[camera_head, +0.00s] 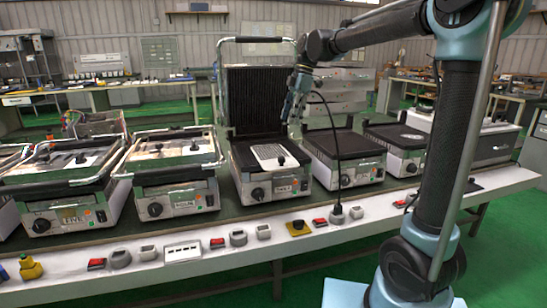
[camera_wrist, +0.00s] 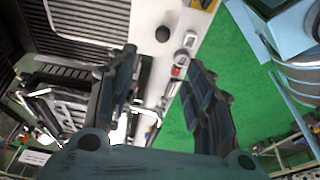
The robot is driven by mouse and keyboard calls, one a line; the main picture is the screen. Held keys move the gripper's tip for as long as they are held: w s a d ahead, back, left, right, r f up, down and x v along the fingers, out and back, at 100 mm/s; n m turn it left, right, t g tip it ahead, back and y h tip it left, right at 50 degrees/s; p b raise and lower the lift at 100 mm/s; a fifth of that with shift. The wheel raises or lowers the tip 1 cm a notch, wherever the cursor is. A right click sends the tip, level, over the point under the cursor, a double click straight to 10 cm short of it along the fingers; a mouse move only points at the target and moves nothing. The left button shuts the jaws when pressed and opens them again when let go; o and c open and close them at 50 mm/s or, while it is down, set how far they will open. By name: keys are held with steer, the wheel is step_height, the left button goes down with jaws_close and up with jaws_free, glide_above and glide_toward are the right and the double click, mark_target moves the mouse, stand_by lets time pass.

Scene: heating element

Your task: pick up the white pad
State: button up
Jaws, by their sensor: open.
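Closed grills stand to the left (camera_head: 178,170), and lower hot plates (camera_head: 343,150) to the right. The white bench front (camera_head: 130,262) carries switches, knobs and a yellow-based button (camera_head: 298,228). A black cable (camera_head: 333,140) hangs right of the open grill.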

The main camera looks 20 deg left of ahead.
steer(key=x, duration=1.1)
steer(key=shift+d, duration=0.2)
steer(key=shift+d+x, duration=0.15)
steer(key=shift+x, duration=1.15)
steer(key=shift+d+x, duration=0.15)
steer(key=shift+x, duration=1.15)
steer(key=shift+w+f, duration=0.1)
steer(key=shift+w, duration=0.05)
jaws_close()
